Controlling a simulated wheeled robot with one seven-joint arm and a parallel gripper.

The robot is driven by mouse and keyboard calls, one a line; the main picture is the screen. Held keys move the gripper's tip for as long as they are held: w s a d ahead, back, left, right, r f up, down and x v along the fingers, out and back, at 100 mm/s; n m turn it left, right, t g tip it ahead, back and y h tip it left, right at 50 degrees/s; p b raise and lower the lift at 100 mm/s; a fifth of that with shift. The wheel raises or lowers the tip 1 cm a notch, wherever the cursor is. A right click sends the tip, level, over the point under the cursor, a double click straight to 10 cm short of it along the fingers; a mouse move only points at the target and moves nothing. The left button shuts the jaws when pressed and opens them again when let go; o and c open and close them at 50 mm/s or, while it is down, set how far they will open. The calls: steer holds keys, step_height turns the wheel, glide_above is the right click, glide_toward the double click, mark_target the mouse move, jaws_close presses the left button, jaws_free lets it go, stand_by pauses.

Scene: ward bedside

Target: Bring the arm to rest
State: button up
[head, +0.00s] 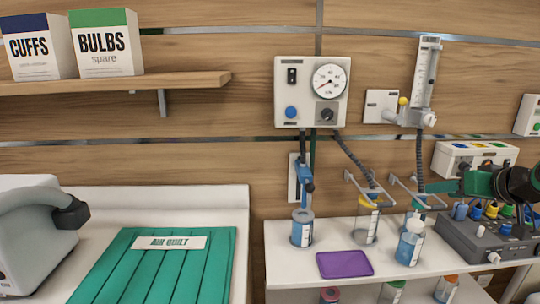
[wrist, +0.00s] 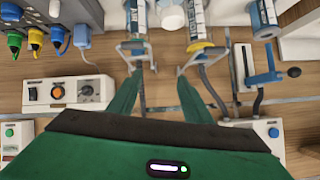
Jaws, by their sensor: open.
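My gripper (head: 436,188) shows at the right of the head view, green with a black wrist behind it, pointing left over the shelf's right part. In the wrist view my gripper (wrist: 160,85) has its two green fingers spread apart with nothing between them. Wall and wire brackets show beyond the fingers. In the head view the fingertips overlap the right wire bracket (head: 418,200); whether they touch it I cannot tell.
A white shelf (head: 285,262) holds a purple tray (head: 344,264), canisters (head: 302,228) and a bottle with blue liquid (head: 409,245). A grey device with coloured connectors (head: 480,240) stands below my gripper. A gauge panel (head: 312,92) and flowmeter (head: 425,75) are on the wall.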

steer(key=s+a+f+m+g, duration=0.1)
steer(key=s+f+g, duration=0.3)
steer(key=s, duration=0.5)
steer(key=s+a+f+m+g, duration=0.1)
steer(key=s+f+g, duration=0.3)
steer(key=s, duration=0.6)
steer(key=s+a+f+m+g, duration=0.2)
steer(key=s+f+m+g, duration=0.1)
steer(key=s, duration=0.6)
steer(key=shift+s+f+g+h, duration=0.25)
steer(key=shift+f+g+h, duration=0.15)
steer(key=shift+f, duration=0.3)
steer(key=shift+w+f, duration=0.25)
steer(key=shift+w, duration=0.4)
steer(key=shift+s, duration=0.1)
